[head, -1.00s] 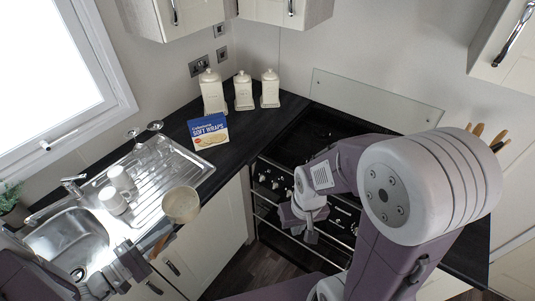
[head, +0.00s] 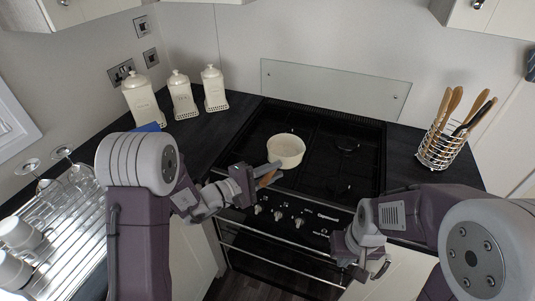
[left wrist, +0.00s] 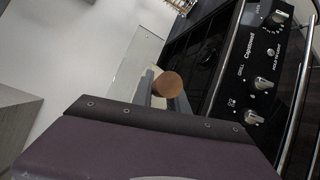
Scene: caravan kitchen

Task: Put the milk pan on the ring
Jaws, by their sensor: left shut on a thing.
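The cream milk pan (head: 286,150) is upright over the left part of the black hob (head: 318,172). Its wooden handle (head: 268,179) points toward the front left. My left gripper (head: 250,182) is shut on this handle.
Cooker knobs (head: 277,214) and a front rail lie below the hob. A glass splashback (head: 335,88) stands behind it. A wire utensil holder (head: 438,148) stands to the right, and cream canisters (head: 181,95) to the left. The hob's right half is clear.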

